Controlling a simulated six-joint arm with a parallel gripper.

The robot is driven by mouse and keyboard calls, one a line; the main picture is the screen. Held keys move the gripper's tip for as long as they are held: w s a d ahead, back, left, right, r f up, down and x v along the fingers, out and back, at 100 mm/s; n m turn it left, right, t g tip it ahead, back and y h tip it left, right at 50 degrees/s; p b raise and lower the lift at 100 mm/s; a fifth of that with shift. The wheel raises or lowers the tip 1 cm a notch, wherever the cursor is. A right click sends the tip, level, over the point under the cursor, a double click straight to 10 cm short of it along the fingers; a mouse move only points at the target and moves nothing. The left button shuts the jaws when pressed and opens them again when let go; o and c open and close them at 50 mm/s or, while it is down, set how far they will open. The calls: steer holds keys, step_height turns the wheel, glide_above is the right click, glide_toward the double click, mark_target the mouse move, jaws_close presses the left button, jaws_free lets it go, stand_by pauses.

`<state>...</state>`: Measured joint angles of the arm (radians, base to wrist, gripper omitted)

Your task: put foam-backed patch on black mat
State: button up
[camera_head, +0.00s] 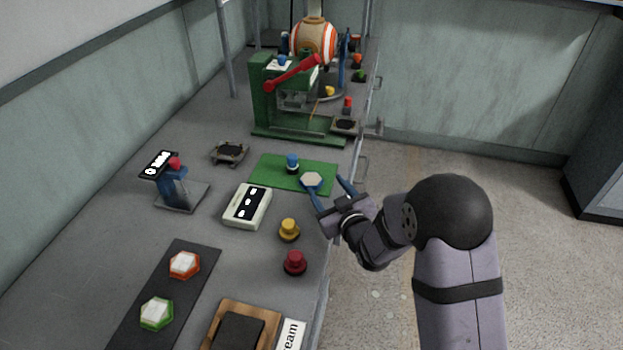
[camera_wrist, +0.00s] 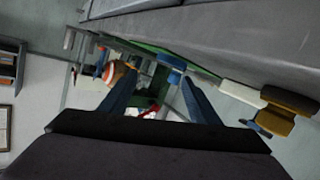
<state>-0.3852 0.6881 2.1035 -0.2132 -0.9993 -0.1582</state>
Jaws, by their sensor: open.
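A hexagonal patch with a white top and blue sides (camera_head: 312,180) lies on the green mat (camera_head: 262,178), close to the table's right edge. My gripper (camera_head: 328,187) is open and empty, with its fingertips just beside this patch. In the wrist view the two fingers (camera_wrist: 158,80) stand apart, and a blue piece (camera_wrist: 172,62), apparently the patch, shows ahead near the right fingertip. The long black mat (camera_head: 190,287) lies at the lower left. It carries an orange-sided patch (camera_head: 184,264) and a green-sided patch (camera_head: 156,313), both white on top.
A blue knob (camera_head: 292,164) stands on the green mat. A white box (camera_head: 247,206), a yellow knob (camera_head: 289,229) and a red knob (camera_head: 294,262) stand between the gripper and black mat. A green press (camera_head: 270,105) stands behind; a scale (camera_head: 183,196) stands left.

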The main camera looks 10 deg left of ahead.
steer(key=w+a+r+n, duration=0.1)
steer(key=w, duration=0.1)
steer(key=w+a+r+n+h+p, duration=0.1)
steer(key=w+a+r, duration=0.1)
steer(key=w+a+r+n+g+p, duration=0.1)
steer(key=w+r, duration=0.1)
steer(key=w, duration=0.1)
steer(key=shift+a+n+h, duration=0.15)
steer(key=shift+n+h, duration=0.15)
steer(key=w+a+r+n+g+h+p, duration=0.1)
steer(key=w+a+r+n+g+p, duration=0.1)
steer(key=a+r+n+g+p, duration=0.25)
steer(key=n+g+h+p, duration=0.3)
steer(key=n+h+p, duration=0.3)
steer(key=n, duration=1)
glide_toward(310, 180)
steer(key=h, duration=0.1)
steer(key=shift+a+m+p+x, duration=0.15)
steer(key=shift+p+x, duration=0.05)
steer(key=shift+x, duration=0.65)
steer(key=shift+a+m+p+x, duration=0.1)
steer(key=shift+a+p+x, duration=0.1)
steer(key=shift+x, duration=0.7)
steer(key=x, duration=0.3)
steer(key=shift+w+f+b, duration=0.15)
steer(key=shift+f+b, duration=0.45)
steer(key=shift+b, duration=0.4)
steer(key=shift+c, duration=0.7)
steer(key=c, duration=0.8)
